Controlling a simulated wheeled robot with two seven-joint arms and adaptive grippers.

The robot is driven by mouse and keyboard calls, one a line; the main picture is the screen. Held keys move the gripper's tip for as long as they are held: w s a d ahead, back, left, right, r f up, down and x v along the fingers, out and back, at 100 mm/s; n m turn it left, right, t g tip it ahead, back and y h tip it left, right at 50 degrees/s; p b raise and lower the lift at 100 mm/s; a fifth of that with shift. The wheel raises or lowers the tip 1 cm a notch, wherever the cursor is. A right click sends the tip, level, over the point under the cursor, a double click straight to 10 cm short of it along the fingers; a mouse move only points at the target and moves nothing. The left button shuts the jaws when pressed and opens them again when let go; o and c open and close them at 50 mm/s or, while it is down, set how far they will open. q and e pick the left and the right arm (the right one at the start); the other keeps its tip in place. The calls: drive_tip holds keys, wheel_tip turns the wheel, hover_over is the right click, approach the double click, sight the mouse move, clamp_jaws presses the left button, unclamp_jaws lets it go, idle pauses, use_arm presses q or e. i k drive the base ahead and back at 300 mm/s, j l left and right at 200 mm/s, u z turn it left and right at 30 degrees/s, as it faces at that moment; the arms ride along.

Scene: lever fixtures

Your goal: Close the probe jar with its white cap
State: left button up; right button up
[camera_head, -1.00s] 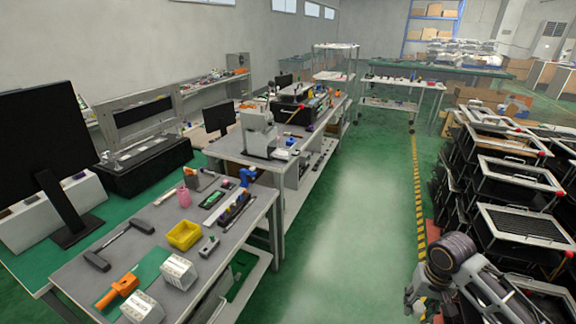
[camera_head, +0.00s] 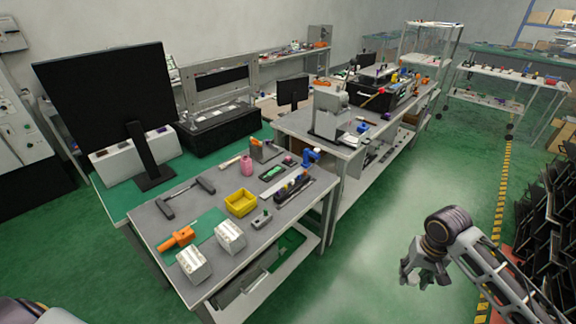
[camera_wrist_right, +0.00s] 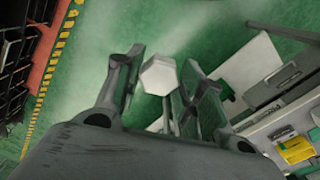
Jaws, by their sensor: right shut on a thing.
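My right gripper (camera_head: 416,276) hangs over the green floor, right of the near workbench (camera_head: 160,258) in the head view. In the right wrist view, the right gripper (camera_wrist_right: 160,80) is shut on the white cap (camera_wrist_right: 158,75), a pale six-sided piece between the fingers. The cap cannot be made out in the head view. I cannot pick out the probe jar for sure among the small things on the bench. My left gripper is out of view; only a piece of my left arm shows at the bottom left.
Dark stacked racks (camera_head: 545,215) stand at the right. The floor between is clear.

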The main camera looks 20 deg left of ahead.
sight(246, 165)
drive_tip(key=i+u, duration=0.2)
drive_tip(key=u, duration=0.2)
drive_tip(key=i+u, duration=0.2)
drive_tip(key=u, duration=0.15)
drive_tip(key=i+u, duration=0.15)
drive_tip(key=u, duration=0.25)
drive_tip(key=i+l+u, duration=0.3)
drive_tip(key=i, duration=0.15)
drive_tip(key=i+j, duration=0.05)
drive_tip(key=j, duration=0.05)
